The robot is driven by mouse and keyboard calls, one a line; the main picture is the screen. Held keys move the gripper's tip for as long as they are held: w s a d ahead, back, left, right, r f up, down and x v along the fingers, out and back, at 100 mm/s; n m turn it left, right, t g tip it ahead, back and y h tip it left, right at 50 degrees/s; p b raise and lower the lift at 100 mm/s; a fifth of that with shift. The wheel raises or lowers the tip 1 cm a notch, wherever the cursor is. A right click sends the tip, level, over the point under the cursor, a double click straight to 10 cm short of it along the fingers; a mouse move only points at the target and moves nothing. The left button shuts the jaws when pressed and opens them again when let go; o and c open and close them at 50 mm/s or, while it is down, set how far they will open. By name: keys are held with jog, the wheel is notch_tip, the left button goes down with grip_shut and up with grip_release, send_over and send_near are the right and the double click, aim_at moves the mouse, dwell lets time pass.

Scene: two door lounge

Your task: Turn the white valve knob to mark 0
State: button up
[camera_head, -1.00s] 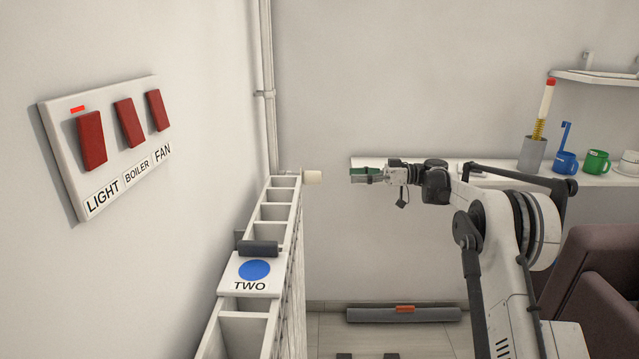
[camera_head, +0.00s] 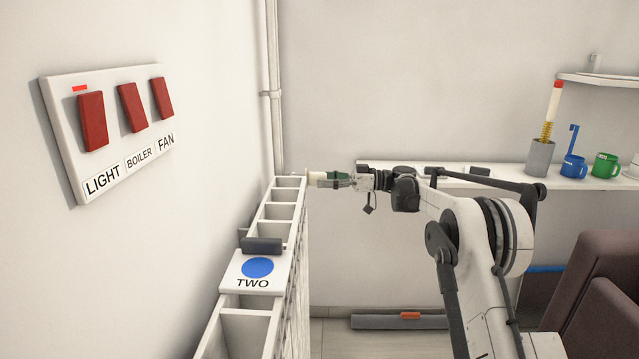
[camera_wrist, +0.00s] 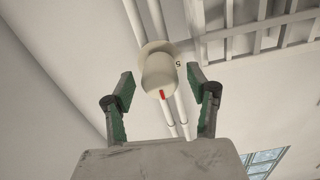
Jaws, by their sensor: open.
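The white valve knob (camera_wrist: 159,76) is in the middle of the wrist view, with a red pointer line on its near end and a "5" on the pale disc (camera_wrist: 158,48) behind it. Other marks on the disc are hidden or too small to read. In the head view the knob (camera_head: 315,178) shows at the far end of the radiator. My gripper (camera_head: 328,180) is right at the knob from the right. In the wrist view its two green-padded fingers (camera_wrist: 161,90) are open, one on each side of the knob, with gaps showing on both sides.
The white radiator (camera_head: 230,300) runs along the left wall, bearing a plate marked TWO (camera_head: 255,270). A switch panel (camera_head: 110,130) is on that wall. A shelf (camera_head: 510,183) with cups stands behind my arm. Pipes (camera_wrist: 172,105) pass behind the knob.

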jog(key=shift+a, duration=0.9)
jog(key=c, duration=1.1)
jog(key=shift+c, duration=0.2)
